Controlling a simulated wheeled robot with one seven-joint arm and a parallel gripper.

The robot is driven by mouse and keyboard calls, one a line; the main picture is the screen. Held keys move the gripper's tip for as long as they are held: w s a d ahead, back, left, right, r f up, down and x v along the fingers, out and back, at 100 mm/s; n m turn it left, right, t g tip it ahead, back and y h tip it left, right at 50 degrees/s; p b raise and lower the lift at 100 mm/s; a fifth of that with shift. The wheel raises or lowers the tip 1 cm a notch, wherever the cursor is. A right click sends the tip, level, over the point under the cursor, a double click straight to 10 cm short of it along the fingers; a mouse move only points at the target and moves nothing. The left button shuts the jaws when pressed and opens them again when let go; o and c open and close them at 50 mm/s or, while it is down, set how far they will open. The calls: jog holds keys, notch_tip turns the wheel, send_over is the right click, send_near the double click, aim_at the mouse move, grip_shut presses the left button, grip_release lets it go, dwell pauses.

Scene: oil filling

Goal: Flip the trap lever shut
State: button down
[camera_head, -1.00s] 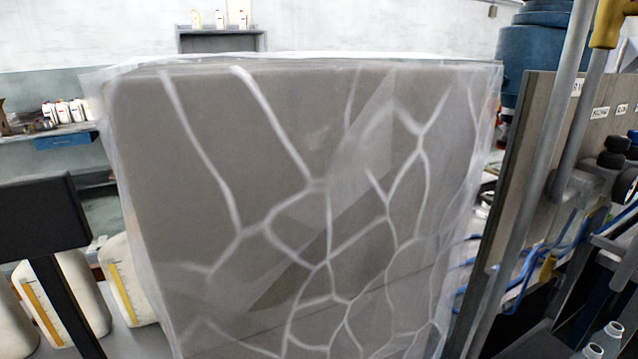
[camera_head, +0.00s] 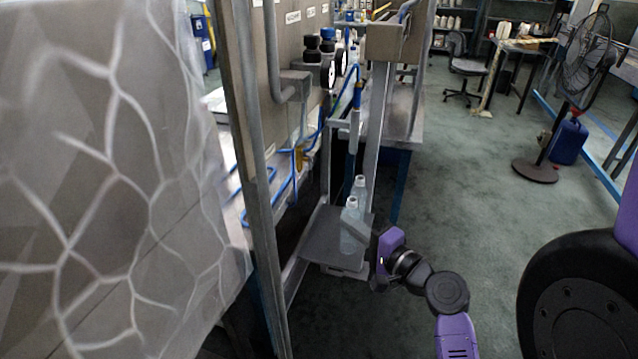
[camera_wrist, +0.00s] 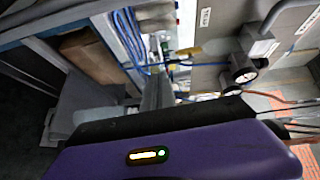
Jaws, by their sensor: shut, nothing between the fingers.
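My gripper (camera_head: 372,246) is at the bottom middle of the head view, at the end of my purple and black arm. It is shut and empty, beside two clear bottles (camera_head: 351,222) on a grey shelf. A small yellow handle (camera_head: 299,157) sits among blue tubes on the rig, up and left of my gripper and apart from it. A yellow part also shows in the wrist view (camera_wrist: 188,51). I cannot tell whether either is the trap lever, or how the lever stands.
A plastic-wrapped block (camera_head: 110,180) fills the left side. A metal post (camera_head: 262,200) and a panel with gauges (camera_head: 328,73) stand beside it. The floor to the right is open, with a standing fan (camera_head: 590,55) and a chair (camera_head: 466,68) farther back.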

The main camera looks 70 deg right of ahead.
aim_at(310, 170)
jog(key=shift+s+d+r+m+t, duration=0.15)
jog(key=shift+s+d+r, duration=0.1)
jog(key=shift+d+r, duration=0.3)
jog(key=shift+s+d+r+m+t, duration=0.15)
jog(key=shift+s+d+r, duration=0.05)
jog(key=shift+d+r, duration=0.3)
jog(key=p+x, duration=0.3)
jog(key=x, duration=1.1)
jog(key=shift+d+f+b, duration=0.1)
jog(key=shift+f+b, duration=0.1)
jog(key=shift+b, duration=0.5)
